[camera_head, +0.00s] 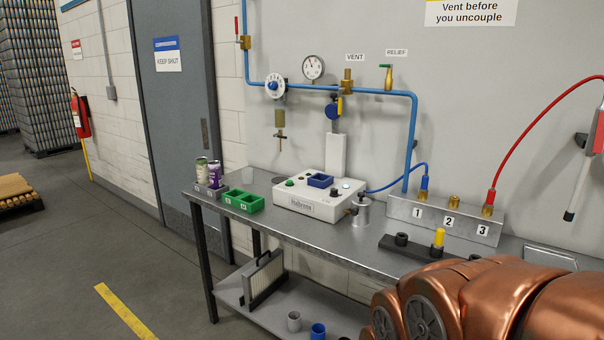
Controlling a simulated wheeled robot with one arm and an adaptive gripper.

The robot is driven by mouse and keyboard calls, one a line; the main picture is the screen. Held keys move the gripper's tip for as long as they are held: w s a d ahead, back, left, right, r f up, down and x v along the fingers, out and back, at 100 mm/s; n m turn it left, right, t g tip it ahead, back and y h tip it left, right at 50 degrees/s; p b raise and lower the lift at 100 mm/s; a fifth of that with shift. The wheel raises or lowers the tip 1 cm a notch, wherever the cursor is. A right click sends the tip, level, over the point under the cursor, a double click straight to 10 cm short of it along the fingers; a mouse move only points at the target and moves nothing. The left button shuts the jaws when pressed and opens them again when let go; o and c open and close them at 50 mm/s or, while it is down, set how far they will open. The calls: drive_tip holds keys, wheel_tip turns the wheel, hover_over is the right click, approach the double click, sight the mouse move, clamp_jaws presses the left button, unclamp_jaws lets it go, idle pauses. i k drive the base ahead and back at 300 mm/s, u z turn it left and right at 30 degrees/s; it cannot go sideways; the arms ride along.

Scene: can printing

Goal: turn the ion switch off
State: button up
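A white control box (283,197) with a label on its front stands on the steel bench. Its top carries a green button (290,183), a blue square tray (320,181) and a small dark knob or switch (334,191). No marking for an ion switch is readable, so I cannot tell which control it is or how it is set. My copper-coloured arm fills the lower right, in front of the bench and well apart from the box. My gripper is not in view.
Blue pipework (415,130) runs above.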

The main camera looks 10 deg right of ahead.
sight(334, 191)
drive_tip(key=u, duration=0.15)
drive_tip(key=i, duration=2.1)
drive_tip(key=u, duration=0.05)
